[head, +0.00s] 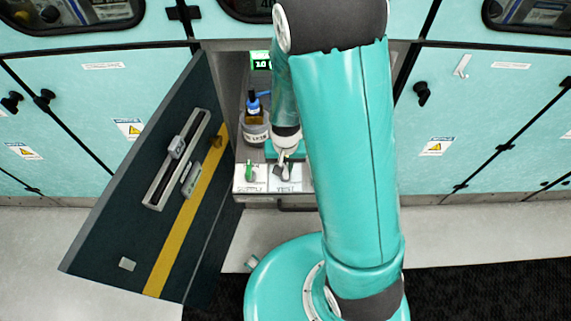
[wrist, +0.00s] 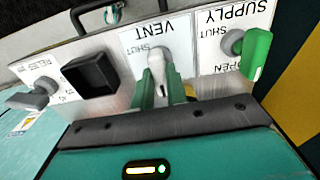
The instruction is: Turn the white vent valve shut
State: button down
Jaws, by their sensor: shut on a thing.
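The white vent valve (wrist: 157,62) sits on the panel label marked VENT, which reads upside down in the wrist view. The word SHUT is printed beside it. My gripper (wrist: 160,90) has its green fingers on either side of the valve's lever and is shut on it. The fingers hide part of the lever. In the head view my gripper (head: 284,158) reaches down to the panel inside the open cabinet, and the arm covers much of that area.
A green supply valve (wrist: 257,52) is to the right in the wrist view. A black square part (wrist: 90,75) and a grey knob (wrist: 38,93) are to the left. An open dark door (head: 150,190) stands left of the cabinet. A blue-topped bottle (head: 254,108) stands behind the panel.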

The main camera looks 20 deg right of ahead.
jog(key=shift+m, duration=0.5)
jog(key=m, duration=0.3)
jog(key=shift+m, duration=0.4)
jog(key=m, duration=1.3)
jog(key=c, duration=1.4)
grip_release()
jog(key=shift+r, duration=0.1)
